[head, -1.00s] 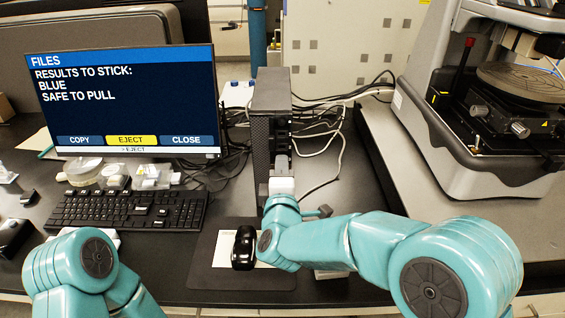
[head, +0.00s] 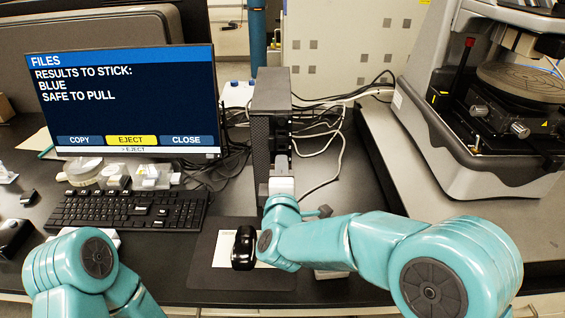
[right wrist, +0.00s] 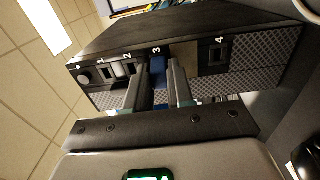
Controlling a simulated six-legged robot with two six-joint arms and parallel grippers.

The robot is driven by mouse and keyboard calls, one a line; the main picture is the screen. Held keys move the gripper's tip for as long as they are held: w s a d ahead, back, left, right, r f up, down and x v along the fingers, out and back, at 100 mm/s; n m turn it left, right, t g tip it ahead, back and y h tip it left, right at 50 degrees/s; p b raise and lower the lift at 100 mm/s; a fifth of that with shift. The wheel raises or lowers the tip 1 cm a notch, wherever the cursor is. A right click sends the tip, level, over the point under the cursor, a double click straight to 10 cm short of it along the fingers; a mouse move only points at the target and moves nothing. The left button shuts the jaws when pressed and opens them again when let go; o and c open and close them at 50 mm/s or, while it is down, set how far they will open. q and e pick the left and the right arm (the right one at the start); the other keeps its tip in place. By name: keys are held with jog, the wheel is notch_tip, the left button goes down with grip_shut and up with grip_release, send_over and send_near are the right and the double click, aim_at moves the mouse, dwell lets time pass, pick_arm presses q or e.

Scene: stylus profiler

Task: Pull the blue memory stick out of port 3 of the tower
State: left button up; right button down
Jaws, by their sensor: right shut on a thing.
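The dark tower (head: 270,105) stands upright in the middle of the desk. In the right wrist view, the tower front (right wrist: 262,55) shows ports numbered 1 to 4. The blue memory stick (right wrist: 158,64) is at port 3, and its outer end is partly hidden between the fingers. My right gripper (right wrist: 159,78) is shut on the blue stick, one finger on each side. It also shows in the head view (head: 282,166), small against the tower front, where the stick is hidden. My left gripper is out of view; only part of my left arm shows.
The monitor (head: 120,100) reads BLUE, SAFE TO PULL. A keyboard (head: 128,210), a mouse (head: 243,248) and cables (head: 335,135) lie around the tower. The profiler (head: 470,150) stands at right.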

jog(key=shift+s+f, duration=0.1)
jog(key=shift+s, duration=0.05)
jog(key=shift+s, duration=0.55)
jog(key=shift+s, duration=0.65)
jog(key=shift+s, duration=0.1)
jog(key=shift+s, duration=0.5)
jog(key=shift+s, duration=0.25)
jog(key=shift+s, duration=0.25)
